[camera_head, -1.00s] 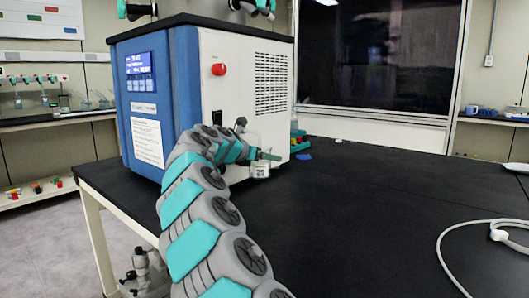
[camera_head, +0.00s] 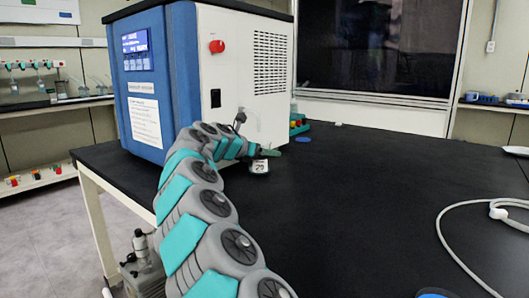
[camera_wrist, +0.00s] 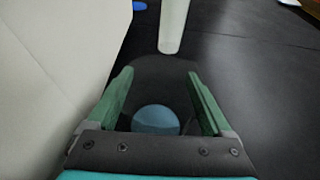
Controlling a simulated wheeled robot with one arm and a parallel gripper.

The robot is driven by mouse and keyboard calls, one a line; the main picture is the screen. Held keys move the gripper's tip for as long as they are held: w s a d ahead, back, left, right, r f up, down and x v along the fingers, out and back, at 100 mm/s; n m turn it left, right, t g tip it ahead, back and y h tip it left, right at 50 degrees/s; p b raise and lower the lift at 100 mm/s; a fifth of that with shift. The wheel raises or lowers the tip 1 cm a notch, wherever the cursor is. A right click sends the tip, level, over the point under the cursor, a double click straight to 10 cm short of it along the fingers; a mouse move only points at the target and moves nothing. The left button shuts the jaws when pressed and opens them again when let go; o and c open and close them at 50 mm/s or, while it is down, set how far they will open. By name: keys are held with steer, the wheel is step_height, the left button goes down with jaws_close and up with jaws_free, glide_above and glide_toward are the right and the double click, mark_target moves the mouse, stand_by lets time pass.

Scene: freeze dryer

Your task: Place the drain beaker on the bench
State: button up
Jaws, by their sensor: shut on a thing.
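The drain beaker (camera_head: 260,167) is a small clear vessel with a white label, beside the right side of the freeze dryer (camera_head: 230,85). My gripper (camera_head: 268,153) is shut on it near its top. The beaker looks upright and very low over the black bench (camera_head: 370,200); I cannot tell whether its base touches. In the wrist view the green fingers of my gripper (camera_wrist: 160,75) stand on either side of a round blue patch (camera_wrist: 155,120), perhaps liquid in the beaker. The clear walls are hard to make out there.
A white tube (camera_wrist: 174,25) hangs just beyond the fingers in the wrist view. Green bottles or parts (camera_head: 298,122) and a flat blue piece (camera_head: 303,139) lie behind the beaker. A white hose (camera_head: 450,225) curls at the right. The bench middle is clear.

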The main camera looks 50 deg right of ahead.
steer(key=shift+f, duration=0.55)
steer(key=o, duration=1.4)
